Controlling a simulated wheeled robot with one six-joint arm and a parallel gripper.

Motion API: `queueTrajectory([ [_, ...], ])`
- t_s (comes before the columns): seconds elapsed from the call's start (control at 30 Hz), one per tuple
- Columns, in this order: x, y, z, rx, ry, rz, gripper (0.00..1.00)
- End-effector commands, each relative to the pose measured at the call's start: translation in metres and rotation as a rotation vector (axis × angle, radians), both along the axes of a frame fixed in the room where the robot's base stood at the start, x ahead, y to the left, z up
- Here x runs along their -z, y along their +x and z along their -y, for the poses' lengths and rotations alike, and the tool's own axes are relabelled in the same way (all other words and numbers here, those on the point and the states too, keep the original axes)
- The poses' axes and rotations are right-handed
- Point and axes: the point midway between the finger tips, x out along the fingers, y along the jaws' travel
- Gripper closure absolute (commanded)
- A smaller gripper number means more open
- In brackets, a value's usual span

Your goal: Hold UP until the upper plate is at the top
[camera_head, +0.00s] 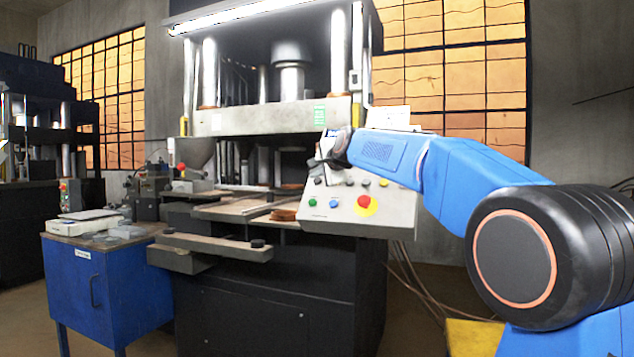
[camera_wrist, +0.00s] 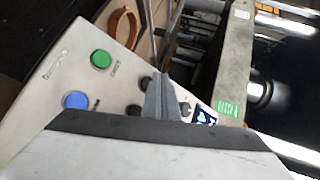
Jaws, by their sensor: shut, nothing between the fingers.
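The press's upper plate (camera_head: 240,119) is a thick grey beam with a green label, hanging between the columns below the central cylinder. A gap shows between it and the worktable (camera_head: 240,208). The control panel (camera_head: 385,212) stands at the press's right front, with a red knob on yellow, a green button and a blue button. My gripper (camera_head: 322,162) is at the panel's upper left edge. In the wrist view my gripper (camera_wrist: 163,88) is shut and empty, its fingers over the panel among black buttons (camera_wrist: 134,111). Fingers hide part of that row; I cannot tell whether they touch a button.
A blue cabinet (camera_head: 105,290) with a scale (camera_head: 84,219) stands at the left. Cables (camera_head: 412,285) hang below the panel, near a yellow object (camera_head: 472,338) on the floor.

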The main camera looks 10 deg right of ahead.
Motion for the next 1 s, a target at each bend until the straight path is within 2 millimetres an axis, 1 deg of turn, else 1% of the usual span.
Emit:
queueTrajectory([
  [0.43,0.0049,0.0048,0.0036,0.0,-0.001,0.0,1.0],
  [1.0,0.0061,0.0061,0.0045,0.0,0.0,0.0,1.0],
])
